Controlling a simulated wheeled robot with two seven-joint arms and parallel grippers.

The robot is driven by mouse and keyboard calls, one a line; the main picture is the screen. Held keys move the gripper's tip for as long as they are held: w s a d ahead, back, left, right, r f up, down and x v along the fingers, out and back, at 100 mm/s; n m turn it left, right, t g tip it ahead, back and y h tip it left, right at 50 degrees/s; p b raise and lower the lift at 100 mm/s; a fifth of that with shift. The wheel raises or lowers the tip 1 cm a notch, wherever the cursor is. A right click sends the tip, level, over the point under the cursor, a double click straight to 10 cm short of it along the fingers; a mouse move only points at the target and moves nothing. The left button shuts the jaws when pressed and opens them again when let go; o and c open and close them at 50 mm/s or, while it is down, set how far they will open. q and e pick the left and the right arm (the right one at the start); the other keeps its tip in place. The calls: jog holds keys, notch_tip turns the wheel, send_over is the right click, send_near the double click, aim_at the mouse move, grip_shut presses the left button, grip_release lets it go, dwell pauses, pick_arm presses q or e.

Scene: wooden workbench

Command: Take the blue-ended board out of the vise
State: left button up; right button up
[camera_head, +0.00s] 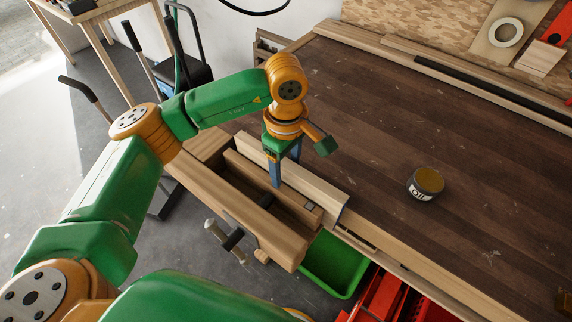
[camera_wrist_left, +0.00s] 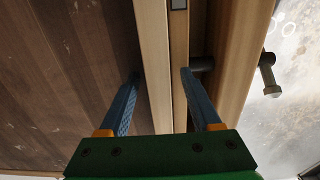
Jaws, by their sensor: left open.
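The pale board (camera_head: 305,183) stands on edge in the wooden vise (camera_head: 270,230) at the workbench's front edge; a thin bluish strip shows at its right end. My left gripper (camera_head: 284,165) points down at the board, with its blue fingers apart. In the left wrist view the open gripper (camera_wrist_left: 160,78) has one finger on each side of the pale board (camera_wrist_left: 153,60), with no clear grip on it. How deep the fingers reach is hard to tell. My right gripper is not in view.
An oil tin (camera_head: 426,184) stands on the dark bench top (camera_head: 400,110), right of the vise. The vise handle (camera_head: 225,241) sticks out in front. A green bin (camera_head: 335,264) and red bins (camera_head: 385,297) are below the bench edge. The bench top between vise and tin is clear.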

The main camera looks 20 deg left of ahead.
pick_arm(q)
notch_tip(320, 180, up, 7)
jog(key=shift+r+b, duration=0.1)
jog(key=shift+b, duration=0.4)
